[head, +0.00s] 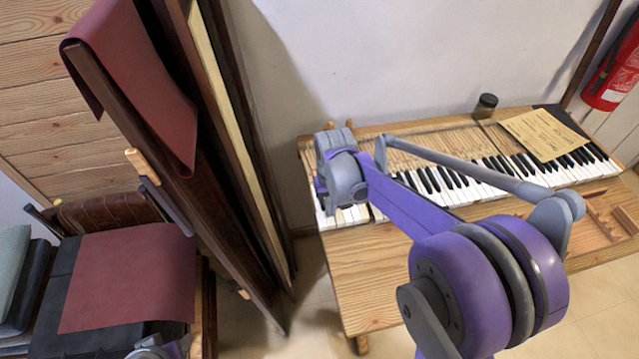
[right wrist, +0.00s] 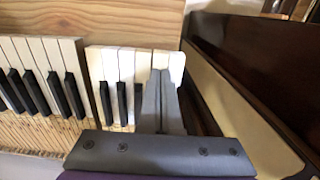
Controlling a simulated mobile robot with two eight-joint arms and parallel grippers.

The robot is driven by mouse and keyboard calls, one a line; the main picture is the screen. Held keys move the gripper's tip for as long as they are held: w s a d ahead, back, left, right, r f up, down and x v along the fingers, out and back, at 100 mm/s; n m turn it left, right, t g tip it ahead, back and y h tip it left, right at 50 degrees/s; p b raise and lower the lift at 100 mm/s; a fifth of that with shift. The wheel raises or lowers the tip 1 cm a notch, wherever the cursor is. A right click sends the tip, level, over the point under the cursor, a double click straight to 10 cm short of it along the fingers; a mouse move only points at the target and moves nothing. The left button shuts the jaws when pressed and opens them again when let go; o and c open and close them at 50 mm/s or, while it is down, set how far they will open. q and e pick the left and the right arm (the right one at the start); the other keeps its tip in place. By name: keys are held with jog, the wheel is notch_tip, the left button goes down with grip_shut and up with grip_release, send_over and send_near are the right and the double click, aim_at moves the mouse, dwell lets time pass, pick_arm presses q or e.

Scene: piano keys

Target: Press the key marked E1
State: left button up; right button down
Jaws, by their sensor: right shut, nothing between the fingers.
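The piano keyboard (head: 465,180) lies on a wooden case by the wall, and its left end is partly covered by my right arm. In the right wrist view the white keys (right wrist: 110,62) and black keys (right wrist: 122,102) at this end show close up, with a gap between two groups. My right gripper (right wrist: 163,72) is shut and empty, its fingertips over the white keys at the end of the row. I cannot tell whether they touch. No mark E1 is legible on any key.
Tall dark wooden panels (head: 232,150) stand close to the keyboard's left end. A sheet of paper (head: 545,133) lies on the right part of the case, with a jar (head: 485,106) behind. A fire extinguisher (head: 612,75) hangs at far right. A chair with a red cloth (head: 130,275) stands left.

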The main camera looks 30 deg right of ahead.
pick_arm(q)
jog(key=shift+f, duration=0.1)
dwell(0.5)
pick_arm(e)
jog(key=shift+f+b, duration=0.9)
jog(key=shift+f, duration=0.4)
pick_arm(q)
jog(key=shift+s+f, duration=0.25)
jog(key=shift+f, duration=0.65)
pick_arm(e)
jog(key=shift+r, duration=0.1)
pick_arm(q)
notch_tip(320, 180, up, 6)
jog(key=w+p, duration=0.2)
jog(key=p, duration=0.3)
jog(key=shift+r, duration=0.25)
pick_arm(e)
notch_tip(320, 180, up, 9)
pick_arm(q)
jog(key=shift+s, duration=0.15)
